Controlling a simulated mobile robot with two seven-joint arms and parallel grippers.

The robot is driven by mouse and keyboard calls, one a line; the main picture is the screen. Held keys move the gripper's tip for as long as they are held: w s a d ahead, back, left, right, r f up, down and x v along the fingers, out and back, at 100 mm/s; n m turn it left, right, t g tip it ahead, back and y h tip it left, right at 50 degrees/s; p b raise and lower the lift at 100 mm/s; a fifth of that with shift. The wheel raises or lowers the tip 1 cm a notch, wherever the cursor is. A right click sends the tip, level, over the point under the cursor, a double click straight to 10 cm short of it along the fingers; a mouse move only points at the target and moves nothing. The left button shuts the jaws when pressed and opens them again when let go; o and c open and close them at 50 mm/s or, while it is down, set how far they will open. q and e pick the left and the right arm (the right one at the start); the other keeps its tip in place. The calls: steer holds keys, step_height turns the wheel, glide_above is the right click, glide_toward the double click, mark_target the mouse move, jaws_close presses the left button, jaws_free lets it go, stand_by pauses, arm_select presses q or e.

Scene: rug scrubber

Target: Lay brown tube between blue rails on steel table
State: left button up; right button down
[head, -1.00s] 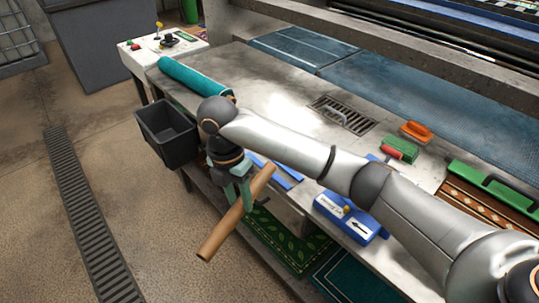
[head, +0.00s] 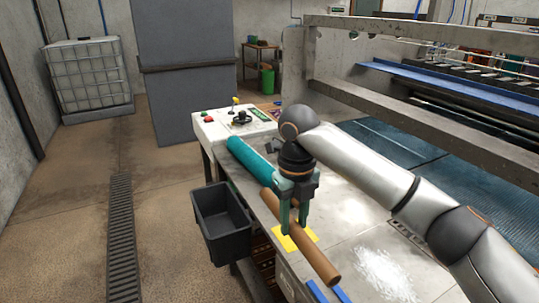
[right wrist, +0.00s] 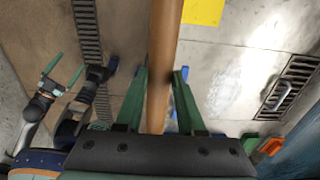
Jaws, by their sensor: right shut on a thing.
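The brown tube (head: 318,258) is held in my right gripper (head: 293,228), whose green fingers are shut on it. It lies slanted over the near side of the steel table (head: 350,225), above a yellow patch; whether it touches the table I cannot tell. In the right wrist view the tube (right wrist: 163,40) runs between the fingertips (right wrist: 164,75). The blue rails (head: 328,293) show partly at the bottom edge of the head view, by the tube's near end. My left gripper (right wrist: 62,70) shows in the right wrist view, fingers spread and empty, away from the table.
A teal roll (head: 249,158) lies on the table behind the tube. A dark bin (head: 222,222) hangs beside the table's left edge. A control box (head: 235,124) stands at the far end. A drain grate (right wrist: 287,88) and an orange brush (right wrist: 270,146) show in the right wrist view.

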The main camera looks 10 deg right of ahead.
steer(key=m, duration=0.1)
steer(key=d+m, duration=0.1)
steer(key=m, duration=0.1)
steer(key=s+m, duration=0.1)
steer(key=m, duration=0.1)
steer(key=shift+d+f, duration=0.2)
steer(key=s+d+f+m, duration=0.1)
steer(key=s+m, duration=0.3)
steer(key=m, duration=0.7)
steer(key=s+d+f+m+p, duration=0.1)
steer(key=s+d+m, duration=0.2)
steer(key=m, duration=0.9)
steer(key=s+d+f+m+p, duration=0.1)
steer(key=s+d+m, duration=0.2)
steer(key=s+m, duration=0.3)
steer(key=m, duration=0.5)
steer(key=shift+s+f+m, duration=0.2)
steer(key=shift+f+m, duration=0.2)
steer(key=shift+s+f, duration=0.1)
steer(key=shift+s, duration=0.05)
